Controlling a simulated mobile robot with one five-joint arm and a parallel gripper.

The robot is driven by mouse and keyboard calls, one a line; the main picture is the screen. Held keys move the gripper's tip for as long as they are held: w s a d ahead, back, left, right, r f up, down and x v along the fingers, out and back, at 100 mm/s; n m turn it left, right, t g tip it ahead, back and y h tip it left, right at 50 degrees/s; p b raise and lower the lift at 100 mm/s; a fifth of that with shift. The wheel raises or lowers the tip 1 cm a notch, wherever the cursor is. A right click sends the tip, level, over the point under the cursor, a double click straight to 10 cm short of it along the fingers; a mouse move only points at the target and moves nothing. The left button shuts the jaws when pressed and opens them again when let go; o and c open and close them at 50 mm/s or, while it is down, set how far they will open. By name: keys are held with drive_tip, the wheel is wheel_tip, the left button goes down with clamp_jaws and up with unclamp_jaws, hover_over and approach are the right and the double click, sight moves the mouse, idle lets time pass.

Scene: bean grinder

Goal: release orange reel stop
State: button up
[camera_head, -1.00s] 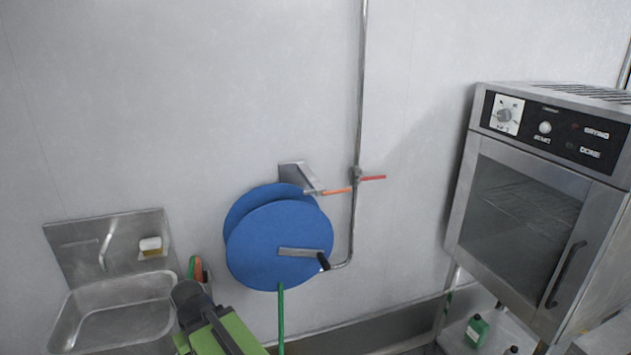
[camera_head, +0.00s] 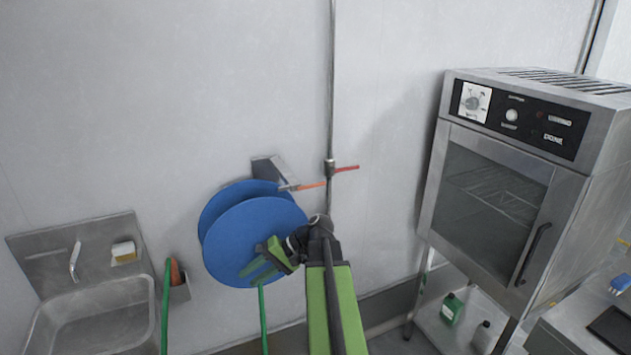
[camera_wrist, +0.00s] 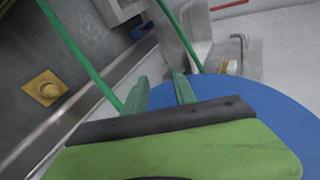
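The blue hose reel (camera_head: 240,225) hangs on the wall from a grey bracket (camera_head: 270,170). A thin orange bar (camera_head: 312,185), likely the reel stop, sticks out at the bracket's right end, near a red lever (camera_head: 347,168) on the pipe. My gripper (camera_head: 258,262) is in front of the reel's lower right, below and left of the orange bar and apart from it. The wrist view shows its two green fingers (camera_wrist: 160,78) apart with nothing between them, beside the blue disc (camera_wrist: 265,108). The reel's crank is hidden behind my arm. The orange bar cannot be made out in the wrist view.
A steel sink (camera_head: 95,325) with a tap is at the left, with a holder (camera_head: 180,288) beside it. A green hose (camera_head: 263,320) hangs below the reel. A vertical pipe (camera_head: 332,80) runs up the wall. A steel oven (camera_head: 490,195) stands at the right. The wall above the reel is clear.

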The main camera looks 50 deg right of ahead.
drive_tip(key=s+d+r+t, duration=0.1)
drive_tip(key=s+d+r, duration=0.1)
drive_tip(key=d+r, duration=0.1)
drive_tip(key=s+d+r+m+t, duration=0.1)
drive_tip(key=s+d+r+t, duration=0.1)
drive_tip(key=d, duration=0.4)
drive_tip(key=s+d+r+m+t+p, duration=0.1)
drive_tip(key=s+d+r+t, duration=0.1)
drive_tip(key=d+r, duration=0.2)
drive_tip(key=shift+d+y, duration=0.3)
drive_tip(key=shift+d, duration=0.35)
drive_tip(key=s+d+r+m+t, duration=0.1)
drive_tip(key=s+d+r+t, duration=0.25)
drive_tip(key=s+d, duration=0.2)
drive_tip(key=m+t+h, duration=0.1)
drive_tip(key=t+h, duration=0.1)
drive_tip(key=t, duration=0.1)
approach(317, 186)
drive_tip(key=p+x, duration=0.3)
drive_tip(key=x, duration=0.7)
drive_tip(key=shift+w+a, duration=0.15)
drive_tip(key=shift+w, duration=0.1)
drive_tip(key=shift+c, duration=0.4)
clamp_jaws()
